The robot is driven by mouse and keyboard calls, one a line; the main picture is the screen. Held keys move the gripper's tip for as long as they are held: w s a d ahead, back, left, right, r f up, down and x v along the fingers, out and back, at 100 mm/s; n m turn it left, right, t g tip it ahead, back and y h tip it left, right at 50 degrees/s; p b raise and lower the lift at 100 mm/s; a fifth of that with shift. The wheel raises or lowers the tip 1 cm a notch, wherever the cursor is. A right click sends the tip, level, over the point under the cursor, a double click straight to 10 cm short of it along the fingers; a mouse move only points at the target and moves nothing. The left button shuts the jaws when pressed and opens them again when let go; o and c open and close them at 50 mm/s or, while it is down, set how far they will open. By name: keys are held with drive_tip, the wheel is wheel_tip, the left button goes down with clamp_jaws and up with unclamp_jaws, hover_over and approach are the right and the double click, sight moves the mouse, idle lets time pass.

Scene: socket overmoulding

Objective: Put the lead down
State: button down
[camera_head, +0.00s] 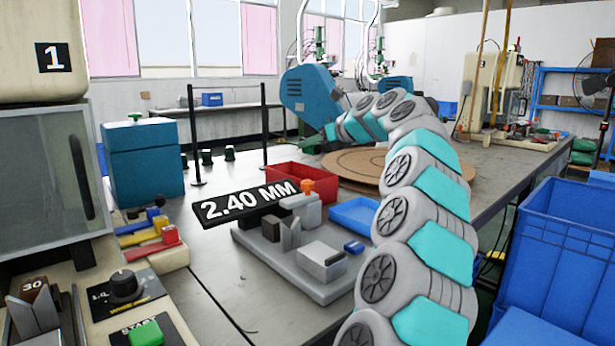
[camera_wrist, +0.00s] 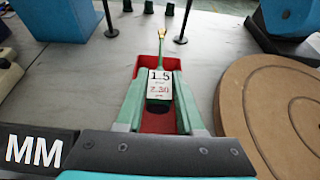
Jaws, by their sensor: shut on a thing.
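My gripper (camera_wrist: 161,85) points down over the red tray (camera_wrist: 147,66) in the wrist view, its two green fingers closed in on the lead. The lead (camera_wrist: 183,30) has a thin green cable running up and away to a brass-coloured tip, and a white tag reading 1.5 and 2.30. The tag sits between the fingers and hides the grip point. In the head view the red tray (camera_head: 283,172) lies on the bench behind the 2.40 MM sign.
A round wooden board (camera_wrist: 268,112) lies right of the tray. A blue tray (camera_head: 353,215) and grey fixture (camera_head: 305,285) stand nearer, with the 2.40 MM sign (camera_head: 245,203). Black posts and small black knobs stand behind. A teal box (camera_head: 143,165) is at left.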

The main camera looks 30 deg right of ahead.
wheel_tip(320, 180, down, 8)
drive_tip(key=shift+r+b, duration=0.2)
drive_tip(key=shift+b, duration=0.3)
drive_tip(key=shift+f+p, duration=0.35)
drive_tip(key=shift+f, duration=0.15)
drive_tip(key=c, duration=0.5)
unclamp_jaws()
drive_tip(key=shift+r, duration=0.2)
drive_tip(key=shift+r+b, duration=0.15)
drive_tip(key=shift+b, duration=0.25)
drive_tip(key=v, duration=1.2)
drive_tip(key=shift+r+p, duration=0.2)
drive_tip(key=shift+p, duration=0.1)
